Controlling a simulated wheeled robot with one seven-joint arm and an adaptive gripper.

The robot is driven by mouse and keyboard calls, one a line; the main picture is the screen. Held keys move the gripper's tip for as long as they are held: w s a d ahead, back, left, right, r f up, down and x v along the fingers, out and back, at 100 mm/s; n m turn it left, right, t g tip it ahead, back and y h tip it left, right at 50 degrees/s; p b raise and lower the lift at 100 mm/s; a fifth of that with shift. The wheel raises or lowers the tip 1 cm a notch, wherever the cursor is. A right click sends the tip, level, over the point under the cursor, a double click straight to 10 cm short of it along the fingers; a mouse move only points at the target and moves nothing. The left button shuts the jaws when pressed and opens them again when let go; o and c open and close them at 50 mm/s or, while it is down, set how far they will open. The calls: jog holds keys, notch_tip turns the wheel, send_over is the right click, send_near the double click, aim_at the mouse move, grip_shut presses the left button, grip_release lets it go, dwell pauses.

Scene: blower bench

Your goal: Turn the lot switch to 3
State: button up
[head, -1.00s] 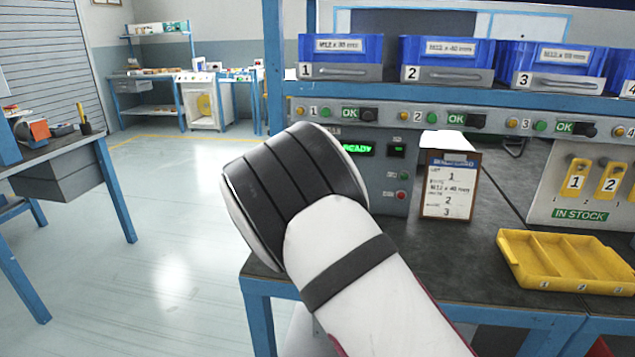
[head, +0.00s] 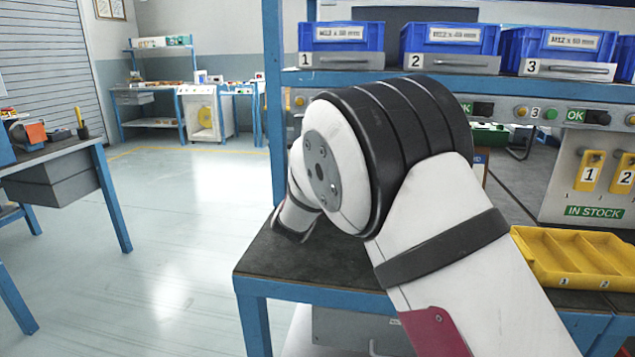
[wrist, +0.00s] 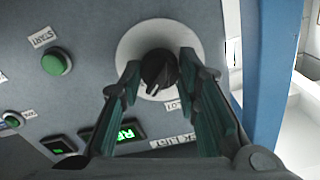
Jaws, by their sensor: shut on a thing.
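The lot switch (wrist: 155,65) is a black knob on a pale round plate on the grey control panel. It shows in the wrist view, with a small light pointer mark on its face and a partly covered label beside it. My gripper (wrist: 160,74) has its two fingers on either side of the knob and is shut on it.
A green START button (wrist: 56,62) and green lit displays (wrist: 125,131) are near the switch. A blue post (wrist: 271,65) stands close to the right of my gripper. A yellow divided tray (head: 575,228) sits on the bench, below blue bins (head: 449,39).

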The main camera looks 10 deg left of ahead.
jog(key=shift+m+b, duration=0.85)
jog(key=shift+m, duration=0.25)
jog(key=o, duration=1.2)
jog(key=shift+c, duration=0.2)
jog(key=shift+s, duration=0.1)
jog(key=s, duration=1.1)
jog(key=shift+s+a, duration=0.25)
jog(key=shift+s, duration=0.15)
